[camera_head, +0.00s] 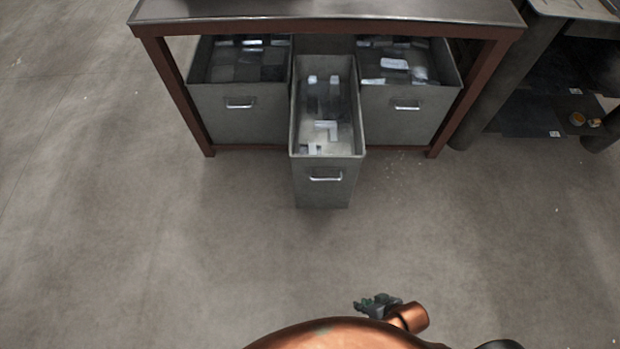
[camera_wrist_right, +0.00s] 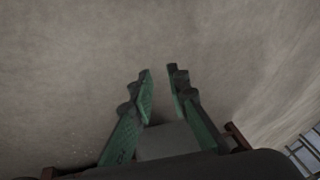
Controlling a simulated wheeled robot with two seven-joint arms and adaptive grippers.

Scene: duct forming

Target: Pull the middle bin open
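The middle bin (camera_head: 322,181) is a narrow grey metal bin with a silver handle (camera_head: 326,179) on its front. In the head view it stands out from under the table, well forward of the bins on either side. Light and dark pieces lie inside it. My right gripper (camera_head: 378,305) is at the bottom of the head view, in front of the bin and apart from its handle. In the right wrist view its green fingers (camera_wrist_right: 160,70) are apart with nothing between their tips. A grey surface shows lower between the fingers; I cannot tell what it is. My left gripper is not in view.
A left bin (camera_head: 240,118) and a right bin (camera_head: 403,120) sit under the red-framed table (camera_head: 330,12). Another table with a low shelf (camera_head: 530,122) stands at the right. The concrete floor (camera_head: 180,260) in front is clear.

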